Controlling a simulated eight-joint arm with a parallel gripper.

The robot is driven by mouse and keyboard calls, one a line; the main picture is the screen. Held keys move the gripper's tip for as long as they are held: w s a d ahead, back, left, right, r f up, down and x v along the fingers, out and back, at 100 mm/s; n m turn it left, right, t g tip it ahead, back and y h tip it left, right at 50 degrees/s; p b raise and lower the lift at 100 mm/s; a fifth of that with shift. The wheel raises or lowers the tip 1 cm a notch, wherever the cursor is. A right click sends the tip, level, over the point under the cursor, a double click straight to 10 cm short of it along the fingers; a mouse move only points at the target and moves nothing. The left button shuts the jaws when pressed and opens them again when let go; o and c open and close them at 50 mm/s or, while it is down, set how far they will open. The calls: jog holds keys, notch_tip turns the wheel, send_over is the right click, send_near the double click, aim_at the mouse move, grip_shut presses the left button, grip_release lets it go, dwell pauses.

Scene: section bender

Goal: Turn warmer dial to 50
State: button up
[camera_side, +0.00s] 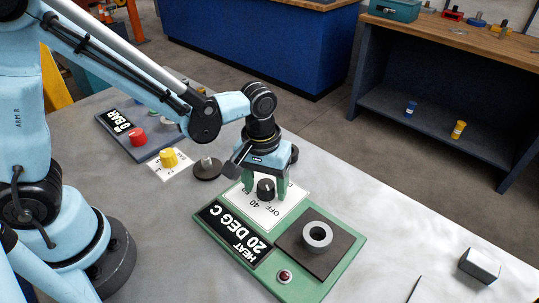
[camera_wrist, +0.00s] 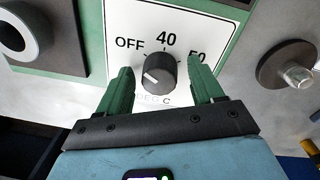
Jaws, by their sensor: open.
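The warmer dial (camera_wrist: 158,72) is a black knob on a white plate (camera_wrist: 125,20) marked OFF, 40 and 50. Its white pointer line points toward the OFF side, to the upper left in the wrist view. The dial also shows in the side view (camera_side: 265,189), on the green warmer (camera_side: 340,215) with its HEAT 20 DEG C display (camera_side: 236,236). My gripper (camera_wrist: 157,80) is open, with one green finger on each side of the dial. There seems to be a small gap between each finger and the knob. In the side view my gripper (camera_side: 262,182) points down over the dial.
A grey ring (camera_side: 317,234) sits on the warmer's dark plate, near a red button (camera_side: 285,276). A round dark base with a metal stud (camera_side: 207,168), a yellow knob (camera_side: 169,157) and a red knob (camera_side: 137,136) stand nearby. A grey block (camera_side: 479,265) lies at the right.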

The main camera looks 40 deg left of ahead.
jog(key=c, duration=1)
jog(key=shift+c, duration=0.2)
jog(key=shift+m, duration=0.4)
jog(key=m, duration=0.4)
jog(key=shift+m, duration=0.3)
jog(key=m, duration=0.6)
jog(key=shift+w+g, duration=0.1)
jog(key=shift+g, duration=0.2)
jog(key=m, duration=0.6)
jog(key=shift+m, duration=0.4)
jog(key=m, duration=0.5)
jog(key=shift+m+y, duration=0.3)
